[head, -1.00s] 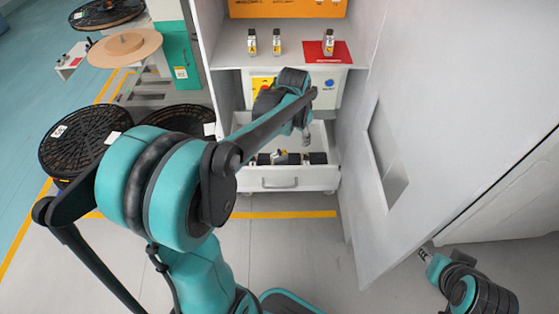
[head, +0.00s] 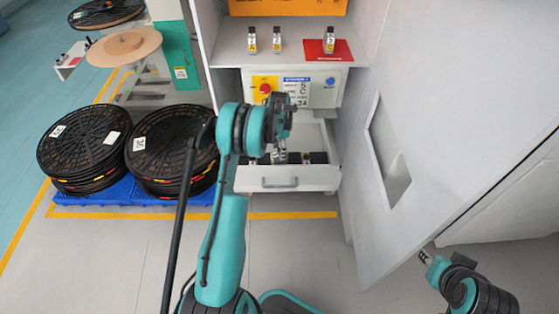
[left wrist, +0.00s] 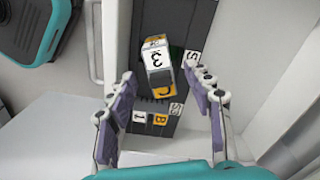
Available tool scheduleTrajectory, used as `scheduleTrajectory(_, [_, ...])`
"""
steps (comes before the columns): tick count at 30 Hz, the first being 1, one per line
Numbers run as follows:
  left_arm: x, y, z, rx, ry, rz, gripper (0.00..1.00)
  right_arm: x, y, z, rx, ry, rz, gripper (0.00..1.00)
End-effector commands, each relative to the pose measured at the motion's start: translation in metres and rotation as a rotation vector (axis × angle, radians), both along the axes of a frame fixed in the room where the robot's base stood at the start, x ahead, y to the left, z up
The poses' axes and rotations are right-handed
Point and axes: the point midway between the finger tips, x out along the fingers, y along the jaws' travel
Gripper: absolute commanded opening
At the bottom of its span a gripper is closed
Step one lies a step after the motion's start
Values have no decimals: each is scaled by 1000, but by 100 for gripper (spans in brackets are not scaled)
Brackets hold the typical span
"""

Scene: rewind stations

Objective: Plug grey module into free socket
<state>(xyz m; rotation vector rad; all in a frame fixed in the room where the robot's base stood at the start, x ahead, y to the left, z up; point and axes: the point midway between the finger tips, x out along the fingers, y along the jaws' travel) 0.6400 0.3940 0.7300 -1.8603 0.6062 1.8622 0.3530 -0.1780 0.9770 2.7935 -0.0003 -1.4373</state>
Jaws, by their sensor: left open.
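My left gripper (head: 282,148) reaches down into the open drawer (head: 262,183) below the control panel. In the left wrist view its fingers (left wrist: 160,84) are spread apart, one on each side of a module (left wrist: 158,58) with white and yellow labels, a "3" and a dark grey end. The module appears tilted, over a dark socket strip (left wrist: 182,18); whether it is seated cannot be told. Small white and yellow labels lie along the strip. In the head view the arm partly hides the drawer contents. My right gripper (head: 425,256) is at the lower right, away from the drawer.
Two modules (head: 252,40) (head: 277,40) stand on the shelf above, and another (head: 329,41) on a red mat (head: 343,55). The control panel (head: 316,88) is above the drawer. A grey door (head: 430,120) stands right. Black reels (head: 85,140) are stacked left.

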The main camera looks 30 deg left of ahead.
Motion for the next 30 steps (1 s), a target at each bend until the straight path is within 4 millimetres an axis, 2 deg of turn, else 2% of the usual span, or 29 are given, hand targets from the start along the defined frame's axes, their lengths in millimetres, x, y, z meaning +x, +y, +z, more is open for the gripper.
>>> scheduleTrajectory(9, [2, -1, -45, 0, -1, 1, 52, 0, 0, -26, 0, 0, 0, 32])
scheduleTrajectory(12, [1, -1, -51, 0, -1, 1, 52, 0, 0, -28, 0, 0, 0, 32])
scheduleTrajectory(17, [1, -1, -50, 0, -1, 1, 52, 0, 0, -27, 0, 0, 0, 32])
scheduleTrajectory(18, [1, -1, -50, 0, -1, 1, 49, 0, 0, -26, 0, 0, 0, 32])
scheduleTrajectory(24, [1, -1, -50, 0, -1, 1, 0, 0, 0, -26, 0, 0, 0, 32])
scheduleTrajectory(30, [1, -1, -49, 0, -1, 1, 0, 0, 0, -27, 0, 0, 0, 32])
